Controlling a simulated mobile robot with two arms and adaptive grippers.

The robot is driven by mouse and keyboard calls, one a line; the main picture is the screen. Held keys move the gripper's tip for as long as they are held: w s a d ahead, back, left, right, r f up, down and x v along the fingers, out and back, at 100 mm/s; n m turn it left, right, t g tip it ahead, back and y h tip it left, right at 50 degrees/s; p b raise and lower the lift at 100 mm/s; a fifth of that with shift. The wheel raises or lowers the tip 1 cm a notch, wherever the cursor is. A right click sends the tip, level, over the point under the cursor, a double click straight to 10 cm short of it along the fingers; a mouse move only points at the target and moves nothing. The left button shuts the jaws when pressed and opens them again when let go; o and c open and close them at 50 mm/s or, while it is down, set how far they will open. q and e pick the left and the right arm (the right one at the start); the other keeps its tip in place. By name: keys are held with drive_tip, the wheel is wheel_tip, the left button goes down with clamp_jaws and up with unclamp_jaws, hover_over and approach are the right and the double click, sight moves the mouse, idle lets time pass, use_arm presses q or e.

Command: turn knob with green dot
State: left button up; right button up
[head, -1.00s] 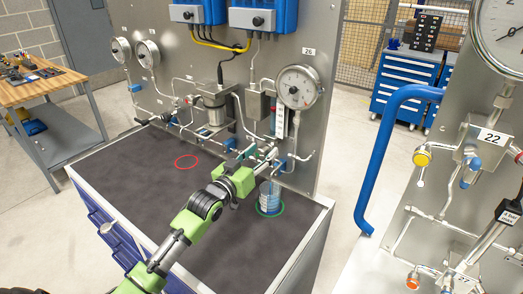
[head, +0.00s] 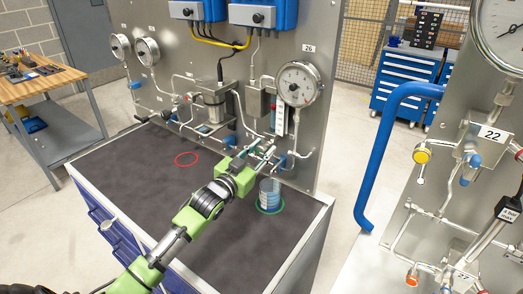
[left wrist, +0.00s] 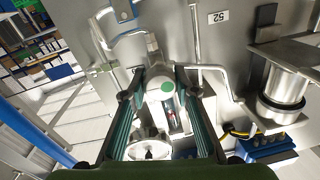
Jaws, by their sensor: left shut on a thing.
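The knob with the green dot (left wrist: 167,88) is a grey metal part in the middle of the left wrist view. It sits on the pipework of the panel. My left gripper (head: 262,152) reaches the pipes below the large gauge in the head view. In the left wrist view its two fingers (left wrist: 166,92) stand on either side of the knob, and it is shut on it. The dot faces the camera. In the head view the gripper hides most of the knob. My right gripper is not in view.
A clear cup with blue bands (head: 269,190) stands inside a green ring on the dark bench top (head: 215,225), right of my left arm. A red ring (head: 187,160) lies empty to the left. A blue handle (head: 385,150) and another pipe panel stand at the right.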

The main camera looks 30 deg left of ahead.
use_arm(q)
drive_tip(key=o, duration=1.1)
drive_tip(key=s, duration=0.8)
drive_tip(key=s+a, duration=0.1)
drive_tip(key=s, duration=0.3)
drive_tip(key=shift+f, duration=0.15)
